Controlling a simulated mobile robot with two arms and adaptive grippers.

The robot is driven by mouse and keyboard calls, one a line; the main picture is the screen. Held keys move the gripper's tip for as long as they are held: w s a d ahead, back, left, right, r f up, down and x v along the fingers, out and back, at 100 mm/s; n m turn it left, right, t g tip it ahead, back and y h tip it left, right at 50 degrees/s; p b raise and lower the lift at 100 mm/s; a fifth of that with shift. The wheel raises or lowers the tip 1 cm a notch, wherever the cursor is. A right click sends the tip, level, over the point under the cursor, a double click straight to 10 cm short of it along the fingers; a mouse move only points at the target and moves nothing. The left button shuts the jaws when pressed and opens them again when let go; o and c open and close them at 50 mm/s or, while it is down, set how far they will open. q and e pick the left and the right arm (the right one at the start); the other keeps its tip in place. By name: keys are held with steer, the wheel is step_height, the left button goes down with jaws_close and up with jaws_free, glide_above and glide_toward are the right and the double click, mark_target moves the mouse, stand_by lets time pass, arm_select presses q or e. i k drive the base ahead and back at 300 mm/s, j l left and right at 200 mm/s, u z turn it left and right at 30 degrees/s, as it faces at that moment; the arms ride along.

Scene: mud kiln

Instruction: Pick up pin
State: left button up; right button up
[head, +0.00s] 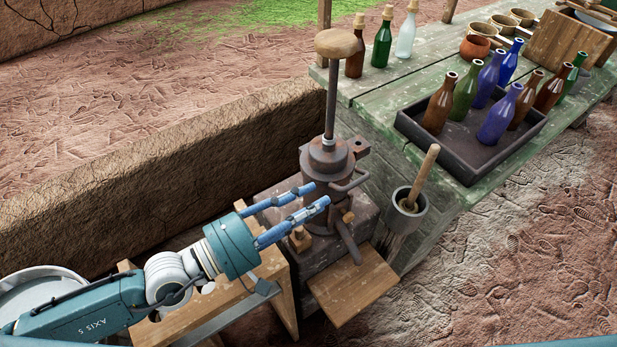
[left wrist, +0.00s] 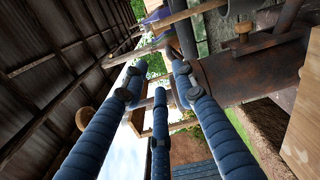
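A rusty iron press (head: 328,165) with a round wooden knob on its rod stands on a block in the middle of the head view. A small tan wooden peg (head: 348,216) sticks out low on its front; it may be the pin, but I cannot tell for sure. A second small wooden piece (head: 299,239) sits at the press's foot. My left gripper (head: 318,194) has its blue fingers apart beside the press body. In the left wrist view the fingers (left wrist: 154,85) are spread, with nothing clearly between them. My right gripper is not in view.
A mortar with a wooden pestle (head: 408,210) stands right of the press. A dark tray (head: 465,165) of coloured bottles lies on the green table (head: 385,95), with corked bottles behind. A wooden board (head: 352,288) juts out in front. A mud wall (head: 180,180) runs along the left.

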mark_target(300, 234)
steer(key=k+l, duration=0.15)
steer(key=l, duration=0.15)
steer(key=k+l, duration=0.1)
steer(key=l, duration=0.25)
steer(key=k+l, duration=0.15)
steer(key=l, duration=0.15)
steer(key=k+l, duration=0.15)
steer(key=l, duration=0.15)
